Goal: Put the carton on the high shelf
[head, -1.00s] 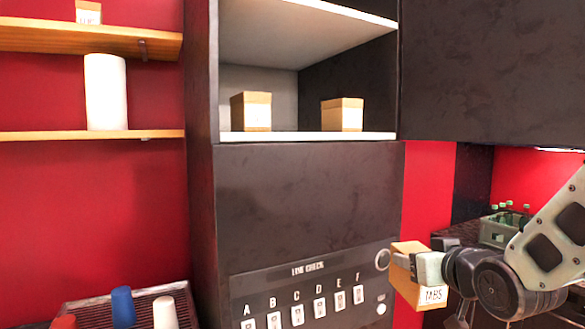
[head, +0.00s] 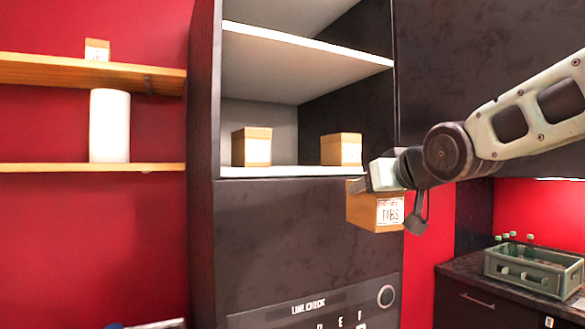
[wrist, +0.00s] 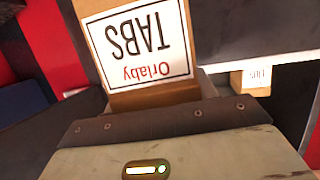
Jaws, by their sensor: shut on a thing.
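My gripper (head: 368,183) is shut on a brown carton (head: 362,212) with a white TABS label. It holds the carton in the air in front of the dark cabinet, below and right of the lower shelf's front edge. In the wrist view the carton (wrist: 122,95) fills the upper middle, its Orlaby TABS label upside down. The cabinet has a lower white shelf (head: 290,172) and an upper white shelf (head: 310,46). No objects show on the visible part of the upper shelf; much of its top is hidden by the low viewpoint.
Two similar cartons, left (head: 251,147) and right (head: 342,149), stand on the lower shelf with a gap between. At left, wooden wall shelves hold a white cylinder (head: 110,126) and a small carton (head: 97,50). A green crate (head: 535,268) with bottles sits on the right counter.

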